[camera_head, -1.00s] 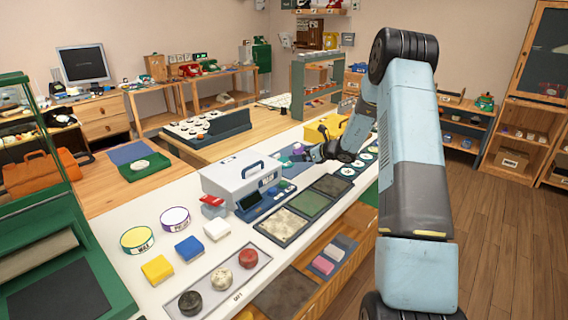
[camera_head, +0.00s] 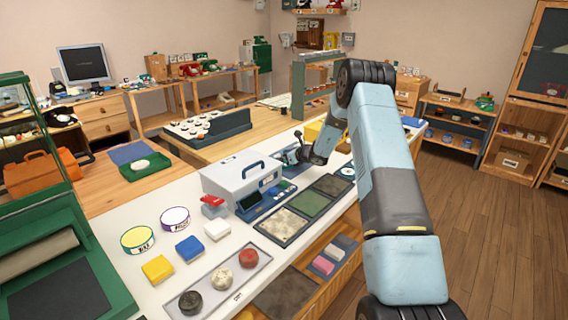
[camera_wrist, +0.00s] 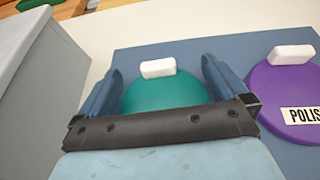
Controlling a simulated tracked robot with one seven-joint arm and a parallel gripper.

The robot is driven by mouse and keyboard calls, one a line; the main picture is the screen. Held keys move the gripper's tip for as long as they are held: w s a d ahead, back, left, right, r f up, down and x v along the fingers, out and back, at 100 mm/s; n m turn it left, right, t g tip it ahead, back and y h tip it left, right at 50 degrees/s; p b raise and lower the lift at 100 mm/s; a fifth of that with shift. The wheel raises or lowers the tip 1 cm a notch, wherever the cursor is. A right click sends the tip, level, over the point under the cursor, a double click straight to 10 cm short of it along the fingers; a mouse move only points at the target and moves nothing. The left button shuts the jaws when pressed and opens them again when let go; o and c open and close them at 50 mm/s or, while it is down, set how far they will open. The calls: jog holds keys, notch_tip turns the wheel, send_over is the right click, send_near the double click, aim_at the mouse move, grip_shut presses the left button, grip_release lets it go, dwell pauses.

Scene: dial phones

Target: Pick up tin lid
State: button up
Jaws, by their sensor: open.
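In the wrist view a round teal lid (camera_wrist: 165,95) with a white block knob (camera_wrist: 158,68) lies on a blue-grey mat (camera_wrist: 225,50). A purple lid (camera_wrist: 290,90) with a white knob and a partly cut-off label reading "POLIS" lies to its right. My gripper (camera_wrist: 162,75) is open, its two blue fingers on either side of the teal lid in the picture. Contact cannot be told. In the head view my gripper (camera_head: 297,148) is behind the grey box's right end, and the lids there are mostly hidden by it.
A grey box (camera_head: 235,184) with a blue handle stands beside the gripper; its wall (camera_wrist: 40,75) fills the wrist view's left. Dark and green trays (camera_head: 310,201) line the counter's right edge.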

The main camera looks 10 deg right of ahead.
jog(key=shift+w+a+f, duration=0.2)
jog(key=shift+w+a, duration=0.1)
jog(key=shift+w, duration=0.05)
